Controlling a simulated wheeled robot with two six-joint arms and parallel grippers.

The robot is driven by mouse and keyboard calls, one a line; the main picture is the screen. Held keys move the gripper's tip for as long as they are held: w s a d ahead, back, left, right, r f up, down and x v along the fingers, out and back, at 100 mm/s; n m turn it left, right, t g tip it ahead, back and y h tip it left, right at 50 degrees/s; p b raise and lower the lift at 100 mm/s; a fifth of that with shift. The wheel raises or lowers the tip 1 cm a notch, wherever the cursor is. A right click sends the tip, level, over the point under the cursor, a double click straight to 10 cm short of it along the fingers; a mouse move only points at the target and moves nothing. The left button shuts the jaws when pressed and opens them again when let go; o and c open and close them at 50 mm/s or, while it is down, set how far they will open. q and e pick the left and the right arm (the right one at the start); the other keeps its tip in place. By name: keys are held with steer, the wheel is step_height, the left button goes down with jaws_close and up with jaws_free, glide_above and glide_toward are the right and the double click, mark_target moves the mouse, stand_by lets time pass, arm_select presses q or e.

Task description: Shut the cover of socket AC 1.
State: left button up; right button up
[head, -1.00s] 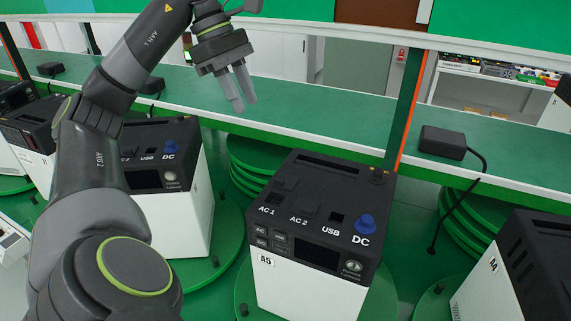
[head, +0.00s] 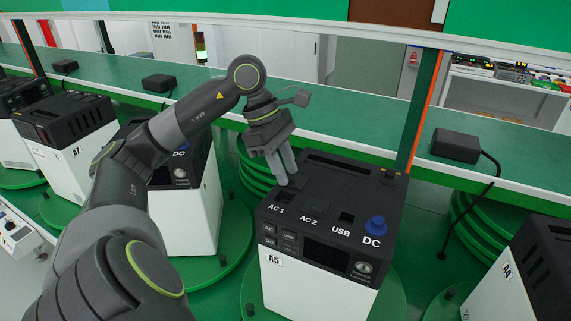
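The power station A5 (head: 320,285) stands on a round green turntable, its dark top facing me. The AC 1 socket (head: 282,197) is at the left of its row and looks like a dark opening. Its dark cover (head: 291,184) seems raised at the socket's back edge, partly hidden by my fingers. My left gripper (head: 285,180) points down with its fingers together and empty, its tips right at the cover. I cannot tell whether they touch it. My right gripper is not in view.
The AC 2 cover (head: 314,206) lies flat beside AC 1. Other stations stand to the left and right (head: 525,275). A black adapter (head: 456,145) lies on the green shelf behind.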

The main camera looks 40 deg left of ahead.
arm_select(q)
steer(key=shift+d+f, duration=0.1)
steer(key=shift+f, duration=0.2)
steer(key=shift+c, duration=0.4)
jaws_close()
